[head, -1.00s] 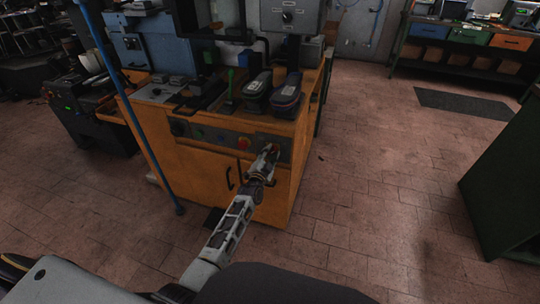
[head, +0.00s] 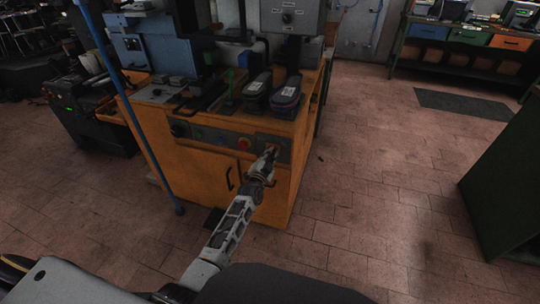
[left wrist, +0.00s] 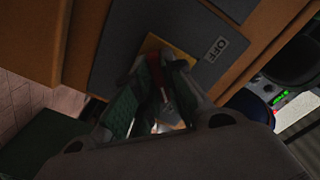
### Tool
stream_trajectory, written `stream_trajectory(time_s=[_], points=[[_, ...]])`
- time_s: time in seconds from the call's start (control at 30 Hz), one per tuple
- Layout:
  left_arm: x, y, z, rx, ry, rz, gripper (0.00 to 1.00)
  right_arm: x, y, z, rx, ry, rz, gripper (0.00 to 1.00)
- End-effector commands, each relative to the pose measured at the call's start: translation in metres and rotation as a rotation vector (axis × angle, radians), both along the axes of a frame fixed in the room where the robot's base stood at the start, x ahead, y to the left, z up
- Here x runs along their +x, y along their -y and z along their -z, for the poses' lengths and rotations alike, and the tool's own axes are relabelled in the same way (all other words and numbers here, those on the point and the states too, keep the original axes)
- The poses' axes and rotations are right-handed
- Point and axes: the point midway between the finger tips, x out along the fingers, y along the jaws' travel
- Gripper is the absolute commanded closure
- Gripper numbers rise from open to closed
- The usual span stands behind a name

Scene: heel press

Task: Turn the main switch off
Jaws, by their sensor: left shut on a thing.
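The main switch shows in the left wrist view as a red handle (left wrist: 160,88) on a yellow plate (left wrist: 153,46), set in a dark panel. A grey label reading OFF (left wrist: 216,49) sits beside the plate. My left gripper (left wrist: 160,72) has its two green-padded fingers on either side of the red handle and is shut on it. The fingers hide part of the handle, so its exact angle is hard to tell. In the head view my left gripper (head: 270,153) is at the right end of the orange press's front panel and covers the switch. My right gripper is not in view.
The orange press cabinet (head: 215,170) carries a red round button (head: 244,143) left of my gripper. A blue pole (head: 142,130) rises at the left. A green cabinet (head: 505,185) stands at the right, with free floor between.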

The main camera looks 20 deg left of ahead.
Motion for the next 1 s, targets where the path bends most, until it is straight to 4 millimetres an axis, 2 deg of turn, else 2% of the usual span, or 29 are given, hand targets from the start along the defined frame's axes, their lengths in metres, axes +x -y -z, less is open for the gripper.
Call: stream_trajectory(time_s=[0.27,0.4,1.0], points=[[0.0,0.0,0.0,-0.095,-0.005,0.001,1.0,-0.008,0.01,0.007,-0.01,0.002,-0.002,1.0],[0.0,0.0,0.0,-0.177,-0.008,0.001,1.0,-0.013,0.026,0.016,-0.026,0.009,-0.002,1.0],[0.0,0.001,0.001,-0.649,-0.025,0.0,1.0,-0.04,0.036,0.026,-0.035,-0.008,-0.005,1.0]])
